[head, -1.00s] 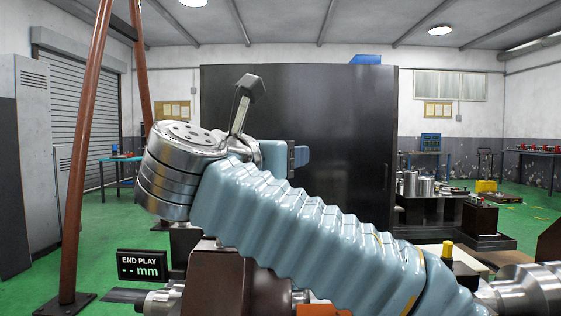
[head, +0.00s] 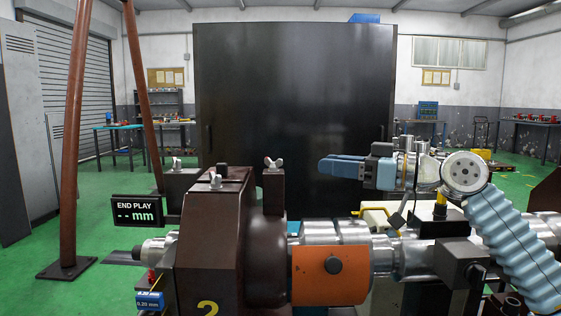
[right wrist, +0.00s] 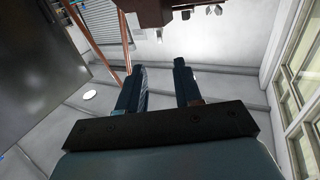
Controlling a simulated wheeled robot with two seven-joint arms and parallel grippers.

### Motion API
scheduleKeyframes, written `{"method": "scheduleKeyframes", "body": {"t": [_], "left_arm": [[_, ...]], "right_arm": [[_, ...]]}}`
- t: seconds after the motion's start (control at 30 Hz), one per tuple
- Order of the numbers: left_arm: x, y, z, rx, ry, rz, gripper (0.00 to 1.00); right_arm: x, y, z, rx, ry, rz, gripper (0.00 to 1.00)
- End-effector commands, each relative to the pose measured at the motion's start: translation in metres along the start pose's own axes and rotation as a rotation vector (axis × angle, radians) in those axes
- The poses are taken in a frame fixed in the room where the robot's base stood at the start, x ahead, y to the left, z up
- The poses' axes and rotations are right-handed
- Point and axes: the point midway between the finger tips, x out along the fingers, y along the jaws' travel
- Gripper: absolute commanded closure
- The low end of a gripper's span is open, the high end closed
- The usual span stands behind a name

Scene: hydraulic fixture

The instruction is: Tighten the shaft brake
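The silver shaft (head: 412,258) runs rightward from a brown housing (head: 215,245). A dark block with a round bolt end (head: 450,262) sits on the shaft at the right, and an orange block (head: 330,275) is fixed in front of it. I cannot tell for sure which part is the shaft brake. My right gripper (head: 342,167) is above the shaft, its blue fingers pointing left, touching nothing. In the right wrist view its two fingers (right wrist: 160,82) stand apart with nothing between them. My left gripper is not in view.
Wing nuts (head: 273,163) rise above the housing top. The END PLAY display (head: 137,211) reads "-- mm". A yellow-capped post (head: 440,207) stands behind the shaft below my right wrist. A large dark cabinet (head: 290,100) fills the background. The air left of my gripper is free.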

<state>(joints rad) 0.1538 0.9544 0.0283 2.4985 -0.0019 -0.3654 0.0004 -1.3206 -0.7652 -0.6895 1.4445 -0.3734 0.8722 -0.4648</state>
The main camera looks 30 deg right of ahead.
Motion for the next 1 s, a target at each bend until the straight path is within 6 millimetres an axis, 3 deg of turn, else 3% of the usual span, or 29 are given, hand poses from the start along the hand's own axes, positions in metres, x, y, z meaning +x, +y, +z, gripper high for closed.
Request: {"method": "scheduleKeyframes", "body": {"t": [0.3,0.5,0.93,1.0], "left_arm": [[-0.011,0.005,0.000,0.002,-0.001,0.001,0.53],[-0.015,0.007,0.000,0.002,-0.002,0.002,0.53],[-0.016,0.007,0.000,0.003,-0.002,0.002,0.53],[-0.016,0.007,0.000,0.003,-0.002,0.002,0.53]], "right_arm": [[0.074,-0.003,-0.003,-0.008,-0.002,-0.004,0.66],[0.105,-0.002,-0.002,-0.007,-0.002,-0.001,0.66],[0.116,-0.001,0.000,-0.009,-0.002,0.002,0.66],[0.116,-0.001,0.000,-0.009,-0.002,0.002,0.77]]}}
